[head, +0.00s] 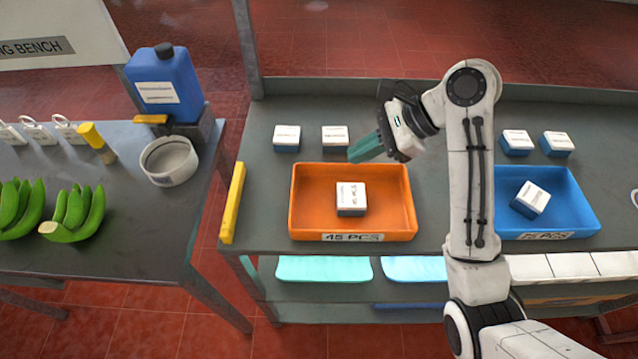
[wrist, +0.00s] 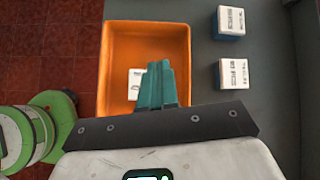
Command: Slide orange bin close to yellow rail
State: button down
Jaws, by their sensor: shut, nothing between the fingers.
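The orange bin (head: 300,222) sits on the grey table with one white-topped box (head: 351,198) inside and a "45 PCS" label on its front. The yellow rail (head: 232,203) lies along the table's left edge, with a strip of bare table between it and the bin. My gripper (head: 352,154) has teal fingers, shut and empty, near the bin's back edge in the head view. In the wrist view my gripper (wrist: 158,68) shows in front of the orange bin (wrist: 120,40), partly hiding the box inside. I cannot tell whether the fingers touch the bin.
Two boxes (head: 287,138) (head: 335,138) stand behind the bin. A blue bin (head: 585,212) with a box is at the right, with two more boxes behind it. A separate bench at the left holds bananas, a white ring and a blue jug (head: 165,85).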

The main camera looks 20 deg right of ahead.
aim_at(294, 192)
jog(key=shift+s+d+f+m, duration=0.15)
jog(key=shift+s+f+m, duration=0.15)
jog(key=shift+f+m, duration=0.2)
jog(key=shift+s+d+f+m, duration=0.1)
jog(key=shift+s+f+m, duration=0.15)
jog(key=shift+f+m, duration=0.25)
jog(key=shift+s+f+m, duration=0.1)
jog(key=shift+m, duration=0.2)
jog(key=shift+a+f+b, duration=0.15)
jog(key=shift+f+b, duration=0.05)
jog(key=shift+b, duration=0.1)
jog(key=b+x, duration=0.1)
jog(key=x, duration=0.8)
jog(key=shift+a+f+b, duration=0.1)
jog(key=shift+a+b, duration=0.1)
jog(key=shift+b, duration=0.2)
jog(key=shift+w+a, duration=0.2)
jog(key=shift+a, duration=0.4)
jog(key=shift+w+a, duration=0.25)
jog(key=shift+a, duration=0.3)
jog(key=shift+w+a, duration=0.2)
jog(key=shift+a, duration=0.5)
